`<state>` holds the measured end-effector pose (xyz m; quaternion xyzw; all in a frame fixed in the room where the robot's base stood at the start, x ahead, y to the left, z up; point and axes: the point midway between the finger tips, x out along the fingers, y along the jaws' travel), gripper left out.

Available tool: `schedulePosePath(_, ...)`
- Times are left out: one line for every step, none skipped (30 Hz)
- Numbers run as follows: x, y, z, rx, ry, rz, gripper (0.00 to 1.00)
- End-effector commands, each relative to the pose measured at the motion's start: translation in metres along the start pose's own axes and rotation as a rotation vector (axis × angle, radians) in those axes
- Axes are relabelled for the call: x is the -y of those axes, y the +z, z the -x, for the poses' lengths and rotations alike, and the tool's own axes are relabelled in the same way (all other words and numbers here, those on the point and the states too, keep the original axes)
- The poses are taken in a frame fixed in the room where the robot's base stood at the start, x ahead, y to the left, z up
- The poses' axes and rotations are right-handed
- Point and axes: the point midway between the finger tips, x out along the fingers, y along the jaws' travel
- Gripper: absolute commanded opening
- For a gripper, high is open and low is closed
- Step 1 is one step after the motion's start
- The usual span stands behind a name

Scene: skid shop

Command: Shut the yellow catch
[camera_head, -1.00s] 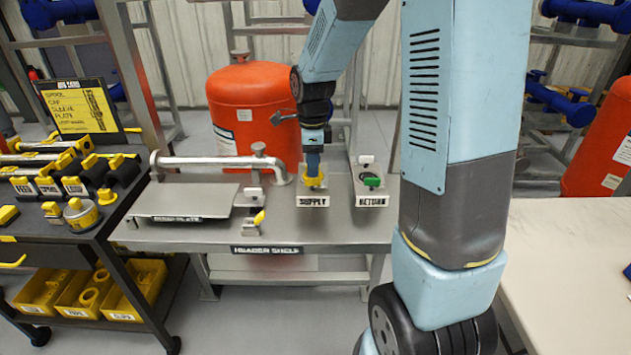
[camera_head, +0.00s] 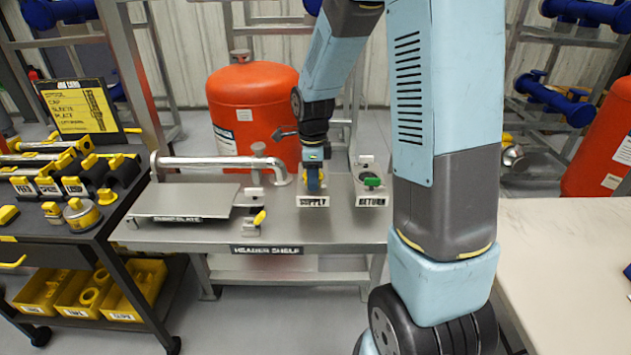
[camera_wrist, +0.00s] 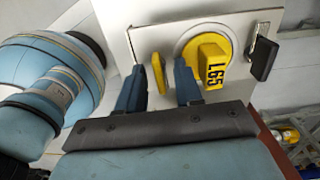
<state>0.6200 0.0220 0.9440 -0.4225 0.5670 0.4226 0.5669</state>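My gripper (camera_wrist: 158,90) is open, with its two blue fingers apart at the pale supply panel (camera_wrist: 145,42). A thin yellow tab (camera_wrist: 158,72), which looks like the catch, shows in the gap between the fingertips. I cannot tell that either finger touches it. A round yellow fitting with a block labelled L65 (camera_wrist: 212,68) is just right of the right finger. In the head view my gripper (camera_head: 312,182) is at the stand labelled SUPPLY (camera_head: 313,202) and hides most of its yellow part.
A RETURN stand (camera_head: 371,201) with a green part is to the right. The header shelf (camera_head: 200,235) also holds a yellow-tipped lever (camera_head: 260,217), a plate and a pipe. A red tank (camera_head: 250,105) stands behind. A black-ended latch (camera_wrist: 263,58) is right of the fitting.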

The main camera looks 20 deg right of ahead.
Motion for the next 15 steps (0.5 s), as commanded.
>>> schedulePosePath(0.0,0.0,0.0,0.0,0.0,0.0,0.32)
schedulePosePath(0.0,0.0,0.0001,0.0,0.0,0.0,0.29)
schedulePosePath(0.0,0.0,0.0001,0.0,0.0,0.0,0.26)
schedulePosePath(0.0,0.0,0.0001,0.0,0.0,0.0,0.23)
schedulePosePath(0.0,0.0,0.0001,0.0,0.0,0.0,0.2)
schedulePosePath(0.0,0.0,0.0001,0.0,0.0,0.0,0.16)
schedulePosePath(0.0,0.0,0.0001,0.0,0.0,0.0,0.13)
schedulePosePath(0.0,0.0,0.0001,0.0,0.0,0.0,0.1)
schedulePosePath(0.0,0.0,0.0001,0.0,0.0,0.0,0.06)
schedulePosePath(0.0001,0.0,0.0001,0.0,0.0,0.0,0.04)
schedulePosePath(0.0001,0.0,0.0001,0.0,0.0,0.0,0.01)
schedulePosePath(0.0001,0.0,0.0001,0.0,0.0,0.0,0.0)
schedulePosePath(0.0002,0.0,0.0001,0.0,0.0,0.0,0.0)
schedulePosePath(0.0002,0.0,0.0002,0.0,0.0,0.0,0.0)
schedulePosePath(0.0002,0.0,0.0002,0.0,0.0,0.002,0.0)
